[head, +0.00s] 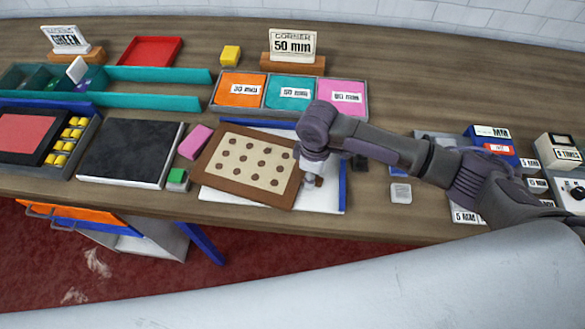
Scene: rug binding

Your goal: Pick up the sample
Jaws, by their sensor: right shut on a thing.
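The sample (255,165) is a beige rug piece with brown dots and a brown border. It lies skewed over a white board (322,198) with blue edges near the front of the table. My right gripper (311,180) comes in from the right and is shut on the sample's right border. The arm and wrist hide part of the board and the sample's upper right corner. I cannot tell whether the sample is raised off the board. My left gripper is not in view.
Left of the sample are a pink block (195,141), a green-topped block (177,179) and a dark slab (130,152). Behind it stands a tray of orange, teal and pink compartments (212,107). A small grey square (401,193) and labelled boxes (557,151) are to the right.

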